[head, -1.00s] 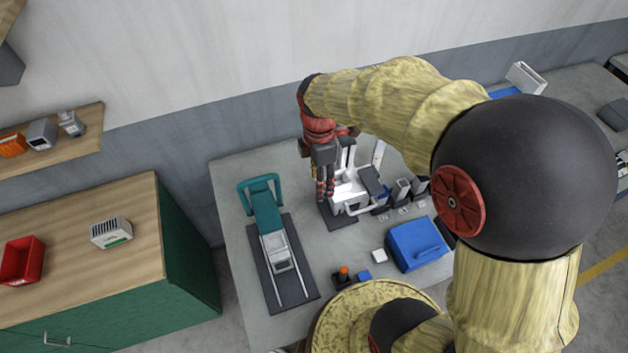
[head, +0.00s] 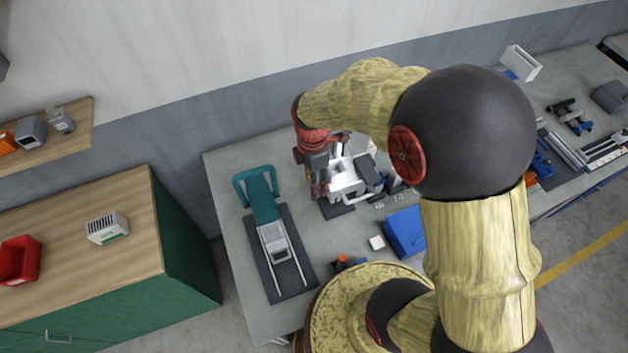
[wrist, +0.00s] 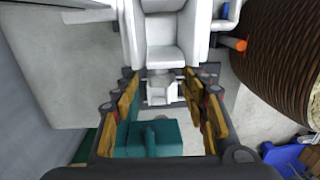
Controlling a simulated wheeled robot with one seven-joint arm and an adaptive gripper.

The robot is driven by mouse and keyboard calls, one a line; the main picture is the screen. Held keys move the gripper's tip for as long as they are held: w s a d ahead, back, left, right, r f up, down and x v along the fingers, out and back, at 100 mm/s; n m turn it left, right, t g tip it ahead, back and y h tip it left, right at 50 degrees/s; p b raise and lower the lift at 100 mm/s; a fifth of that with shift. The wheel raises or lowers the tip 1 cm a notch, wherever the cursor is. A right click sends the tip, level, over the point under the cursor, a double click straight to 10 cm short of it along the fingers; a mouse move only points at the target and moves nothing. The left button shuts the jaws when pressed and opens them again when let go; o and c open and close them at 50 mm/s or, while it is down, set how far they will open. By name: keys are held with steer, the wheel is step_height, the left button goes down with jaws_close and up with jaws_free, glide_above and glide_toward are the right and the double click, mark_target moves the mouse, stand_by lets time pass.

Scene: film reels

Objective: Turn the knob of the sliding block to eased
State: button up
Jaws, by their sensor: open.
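My gripper (head: 318,192) is over the bench by the white machine in the head view. In the wrist view my gripper (wrist: 160,80) is open, with a finger on each side. A small pale block (wrist: 160,90) shows between the fingertips, below the white machine body (wrist: 164,40); I cannot tell whether they touch it. No knob or marking on it can be made out. A teal part (wrist: 150,138) lies lower between the fingers. The white machine (head: 345,182) is partly hidden by my arm in the head view. A silver block (head: 275,240) sits on the rails of the teal-ended device.
The teal-ended device (head: 262,205) stands on a dark mat left of my gripper. An orange-tipped part (wrist: 236,43) shows at right in the wrist view. Bare bench lies front left.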

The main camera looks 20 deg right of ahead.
jaws_close()
stand_by(0.5)
